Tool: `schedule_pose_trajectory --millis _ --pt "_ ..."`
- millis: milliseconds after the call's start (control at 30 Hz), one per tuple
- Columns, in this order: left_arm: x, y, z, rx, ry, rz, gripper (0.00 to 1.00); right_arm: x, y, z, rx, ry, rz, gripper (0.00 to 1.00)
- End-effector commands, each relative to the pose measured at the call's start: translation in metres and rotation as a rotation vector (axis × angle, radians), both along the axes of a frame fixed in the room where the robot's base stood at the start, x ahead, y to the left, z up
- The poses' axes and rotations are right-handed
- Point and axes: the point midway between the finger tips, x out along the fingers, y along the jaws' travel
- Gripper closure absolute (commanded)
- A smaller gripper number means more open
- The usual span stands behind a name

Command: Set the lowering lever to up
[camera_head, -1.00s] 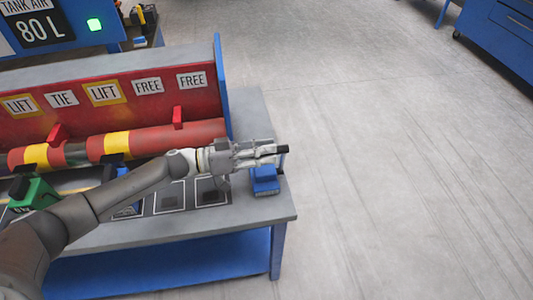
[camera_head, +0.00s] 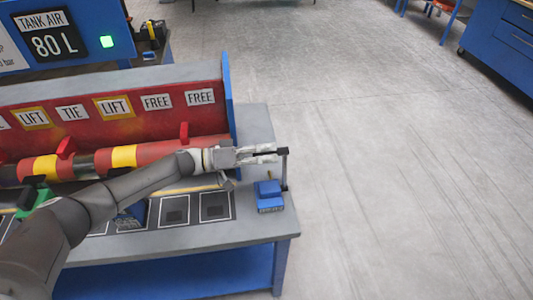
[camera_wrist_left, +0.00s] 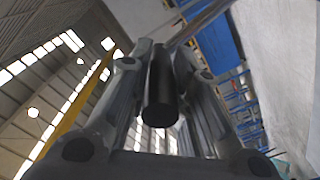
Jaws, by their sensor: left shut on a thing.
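The lowering lever has a blue base (camera_head: 268,196) on the right end of the grey bench. A thin dark rod (camera_head: 285,172) stands upright at the base's right side and carries a black handle (camera_head: 271,152) at its top. My left gripper (camera_head: 262,153) reaches in from the left above the base and is shut on the handle. In the left wrist view the black handle (camera_wrist_left: 160,92) lies between the two fingers. My right gripper is not in view.
A red panel (camera_head: 125,128) with LIFT, TIE and FREE labels stands behind red and yellow cylinders (camera_head: 155,152). Its blue end plate (camera_head: 229,100) rises left of the lever. Dark square pads (camera_head: 215,207) line the bench front. Floor right of the bench is clear.

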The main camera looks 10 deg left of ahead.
Motion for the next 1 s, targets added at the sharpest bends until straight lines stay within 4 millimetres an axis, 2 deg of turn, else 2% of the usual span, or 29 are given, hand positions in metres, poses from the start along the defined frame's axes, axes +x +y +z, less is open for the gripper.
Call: schedule_pose_trajectory --millis 167,200,367,767,867,1000 --pt "0.001 0.001 0.002 -0.001 -0.003 0.004 1.0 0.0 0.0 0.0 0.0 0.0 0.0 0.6" --pt "0.001 0.001 0.002 -0.001 -0.003 0.004 0.77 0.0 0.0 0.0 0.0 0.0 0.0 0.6" --pt "0.001 0.001 0.002 -0.001 -0.003 0.004 0.58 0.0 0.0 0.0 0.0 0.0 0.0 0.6" --pt "0.0 0.003 0.0 0.001 -0.002 0.002 0.57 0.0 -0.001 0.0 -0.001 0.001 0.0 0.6" --pt "-0.003 0.014 0.0 0.003 -0.001 0.004 0.57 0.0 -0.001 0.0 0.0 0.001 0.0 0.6" --pt "-0.012 0.04 -0.001 0.004 -0.001 0.005 0.57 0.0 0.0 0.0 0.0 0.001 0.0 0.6"
